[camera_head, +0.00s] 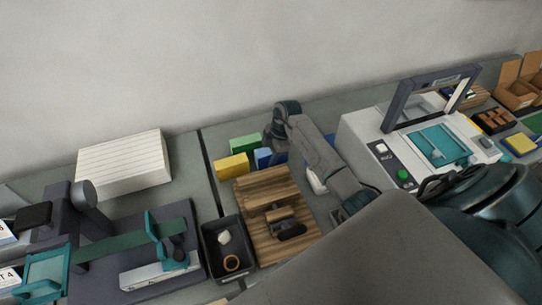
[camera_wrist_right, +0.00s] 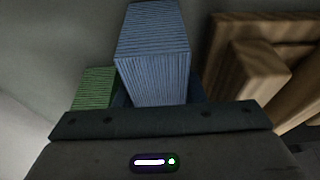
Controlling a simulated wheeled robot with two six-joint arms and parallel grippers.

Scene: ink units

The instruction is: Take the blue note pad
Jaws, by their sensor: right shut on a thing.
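The blue note pad (camera_head: 263,157) stands at the back of the table, between a green pad and a wooden rack, partly hidden by my right gripper. In the right wrist view the blue note pad (camera_wrist_right: 153,55) fills the space straight ahead of the gripper, its layered sheets showing. My right gripper (camera_head: 273,157) reaches down from above and is shut on the blue note pad. Its fingertips are mostly hidden in both views. Whether the pad is clear of the table cannot be told. My left gripper is not in view.
A green pad (camera_head: 245,142) and a yellow pad (camera_head: 232,167) are close on the left. The wooden rack (camera_head: 262,190) is close in front, with a black tray (camera_head: 212,236) beside it. A white machine (camera_head: 362,135) stands right; a white paper stack (camera_head: 125,165) lies left.

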